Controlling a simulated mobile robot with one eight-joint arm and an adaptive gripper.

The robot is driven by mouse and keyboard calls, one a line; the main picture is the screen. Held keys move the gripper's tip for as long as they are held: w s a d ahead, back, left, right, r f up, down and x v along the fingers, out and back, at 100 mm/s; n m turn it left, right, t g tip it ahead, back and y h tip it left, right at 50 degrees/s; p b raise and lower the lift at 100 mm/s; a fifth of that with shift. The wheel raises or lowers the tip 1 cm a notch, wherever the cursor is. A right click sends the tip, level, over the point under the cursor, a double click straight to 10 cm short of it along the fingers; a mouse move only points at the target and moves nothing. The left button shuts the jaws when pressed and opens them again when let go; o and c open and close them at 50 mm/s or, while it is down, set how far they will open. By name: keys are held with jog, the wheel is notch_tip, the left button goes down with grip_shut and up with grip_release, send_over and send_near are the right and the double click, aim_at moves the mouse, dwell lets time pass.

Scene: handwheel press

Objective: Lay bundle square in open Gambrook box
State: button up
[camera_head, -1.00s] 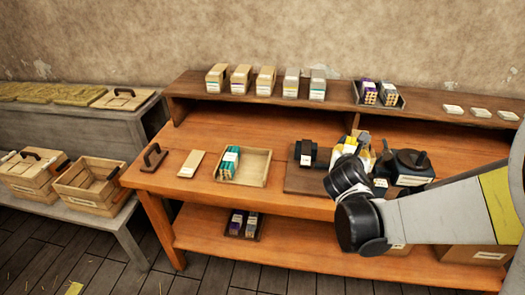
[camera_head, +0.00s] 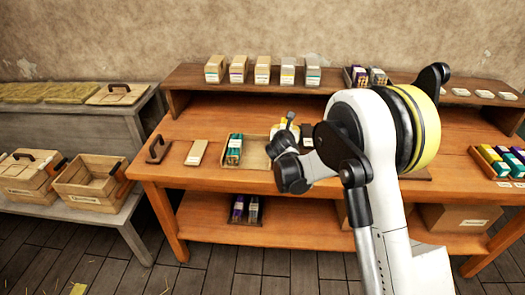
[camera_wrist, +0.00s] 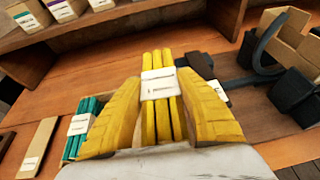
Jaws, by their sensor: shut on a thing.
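My gripper (camera_wrist: 160,115) is shut on a yellow bundle (camera_wrist: 161,82) of slim sticks with a white label band. The bundle points away from the wrist between the two yellow finger pads. In the head view my gripper (camera_head: 283,132) is above the right part of a shallow open wooden box (camera_head: 257,161), partly covering it. Teal bundles (camera_head: 234,148) fill the box's left side; its right side looks empty. They also show in the wrist view (camera_wrist: 84,128), left of my gripper. The lettering is too small to confirm the Gambrook name.
A pale labelled board (camera_head: 196,152) and a dark-handled tool (camera_head: 157,149) lie left of the box. Labelled cartons (camera_head: 239,69) line the raised shelf behind. An open handled crate (camera_head: 92,183) stands on the left bench. My arm hides much of the table's right side.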

jog(key=w+a+f+b, duration=0.1)
jog(key=a+f, duration=0.1)
jog(key=a, duration=0.1)
jog(key=w+a+f+b, duration=0.2)
jog(key=a+f, duration=0.1)
jog(key=a, duration=0.1)
jog(key=w+a+f+b, duration=0.1)
jog(key=a+f, duration=0.1)
jog(key=a, duration=0.2)
jog(key=shift+w+f, duration=0.25)
jog(key=shift+w, duration=0.15)
jog(key=shift+d+f+b, duration=0.2)
jog(key=shift+f+b, duration=0.7)
jog(key=shift+f, duration=0.65)
jog(key=shift+f, duration=0.1)
jog(key=shift+f+b, duration=0.15)
jog(key=shift+b, duration=0.15)
jog(key=o, duration=1.3)
